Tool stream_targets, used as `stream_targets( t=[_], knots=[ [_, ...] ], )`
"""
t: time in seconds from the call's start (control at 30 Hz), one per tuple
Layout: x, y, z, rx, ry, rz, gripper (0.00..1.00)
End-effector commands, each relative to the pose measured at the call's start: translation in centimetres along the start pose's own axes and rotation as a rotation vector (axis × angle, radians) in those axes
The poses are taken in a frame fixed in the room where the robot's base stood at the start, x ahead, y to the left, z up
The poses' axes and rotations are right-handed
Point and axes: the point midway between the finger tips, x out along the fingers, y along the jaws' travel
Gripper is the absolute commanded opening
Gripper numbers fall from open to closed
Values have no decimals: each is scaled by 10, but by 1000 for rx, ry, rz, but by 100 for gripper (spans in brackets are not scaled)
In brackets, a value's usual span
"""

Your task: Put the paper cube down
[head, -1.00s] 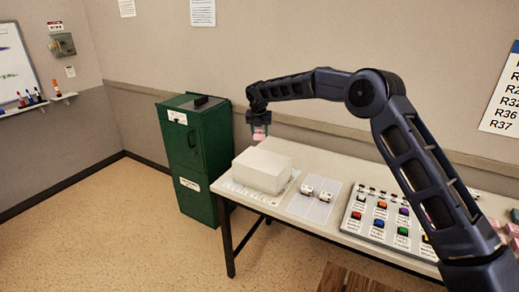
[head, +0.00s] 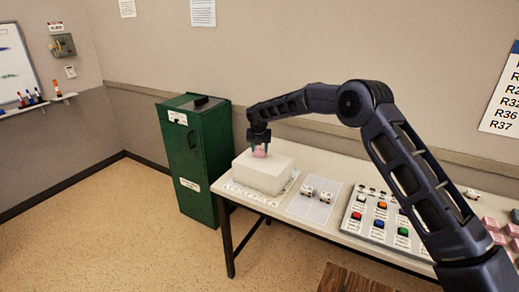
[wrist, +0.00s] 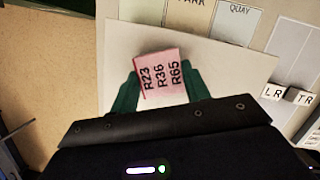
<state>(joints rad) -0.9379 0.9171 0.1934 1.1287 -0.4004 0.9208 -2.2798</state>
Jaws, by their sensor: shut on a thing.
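The paper cube (wrist: 160,75) is a small pink block marked R23, R36 and R65 in the wrist view. My gripper (wrist: 161,82) has its green fingers on both sides of it and is shut on it. In the head view the pink cube (head: 260,151) is at the top of the white box (head: 262,177), under my gripper (head: 259,150). I cannot tell whether the cube touches the box top. The box stands on the left end of the table.
A green cabinet (head: 188,165) stands left of the table (head: 345,172). Right of the box are a grey mat (head: 312,210) with small white blocks and a panel (head: 375,226) of coloured buttons. More pink blocks (head: 492,224) lie at the far right.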

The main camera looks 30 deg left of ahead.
Motion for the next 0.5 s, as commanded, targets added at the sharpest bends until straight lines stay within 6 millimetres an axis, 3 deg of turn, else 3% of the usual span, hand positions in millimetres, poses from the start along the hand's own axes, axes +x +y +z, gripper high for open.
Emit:
stream_targets(
  t=[0.17,0.2,0.3,0.5],
  knots=[
    [2,0,-1,0,0,0,24],
    [3,0,-1,0,0,0,50],
    [2,0,-1,0,0,0,68],
    [2,0,-1,0,0,0,68]
  ],
)
